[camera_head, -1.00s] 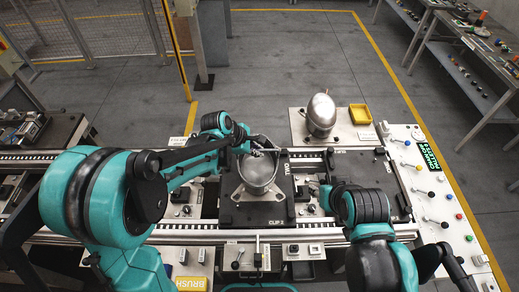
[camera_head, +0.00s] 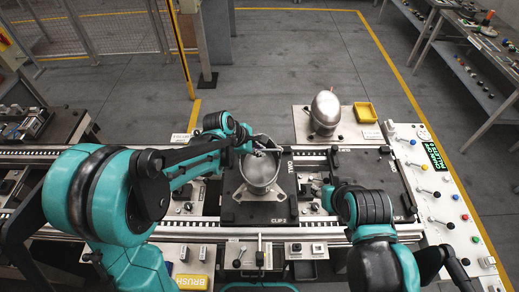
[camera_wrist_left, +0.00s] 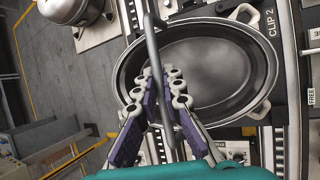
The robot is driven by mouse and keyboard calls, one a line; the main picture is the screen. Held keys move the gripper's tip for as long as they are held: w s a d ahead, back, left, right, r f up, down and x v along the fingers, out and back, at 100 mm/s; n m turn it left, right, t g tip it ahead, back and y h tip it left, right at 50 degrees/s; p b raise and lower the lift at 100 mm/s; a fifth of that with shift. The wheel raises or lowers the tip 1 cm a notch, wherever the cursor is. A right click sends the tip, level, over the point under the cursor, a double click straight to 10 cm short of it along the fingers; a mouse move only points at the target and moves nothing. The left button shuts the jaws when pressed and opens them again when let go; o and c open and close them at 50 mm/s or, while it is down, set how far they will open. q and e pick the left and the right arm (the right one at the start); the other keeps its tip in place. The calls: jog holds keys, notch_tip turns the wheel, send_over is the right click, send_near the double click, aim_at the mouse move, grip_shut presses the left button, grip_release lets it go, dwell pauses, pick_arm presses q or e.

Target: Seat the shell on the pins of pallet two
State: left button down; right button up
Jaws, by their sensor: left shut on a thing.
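The shell (camera_head: 260,178) is an open silver metal bowl with flared feet, at the dark pallet two (camera_head: 284,211), marked TWO and CLIP 2. In the left wrist view the shell (camera_wrist_left: 210,65) shows as an oval opening with a dark inner rim and side lugs. My left gripper (camera_head: 259,149) is above the shell's far side. In the wrist view its purple fingers (camera_wrist_left: 163,85) are shut on a thin grey bar that crosses over the shell. The pins are hidden, so I cannot tell whether the feet touch them. My right gripper (camera_head: 318,190) is small and partly hidden, right of pallet two.
A silver domed body (camera_head: 325,112) stands on a pale plate behind, beside a yellow tray (camera_head: 365,112). A panel with coloured knobs (camera_head: 440,195) lies on the right. Conveyor rails run across the front and back of the pallets. A yellow BRUSH box (camera_head: 191,283) is at the front.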

aim_at(264, 165)
pick_arm(q)
jog(key=shift+f+b, duration=1.45)
jog(key=shift+f, duration=0.45)
jog(key=shift+b, duration=0.35)
dwell(0.5)
jog(key=shift+f+b, duration=1.6)
jog(key=shift+f, duration=0.25)
jog(key=c, duration=1.6)
grip_release()
jog(key=shift+s+r, duration=0.1)
jog(key=v, duration=1.2)
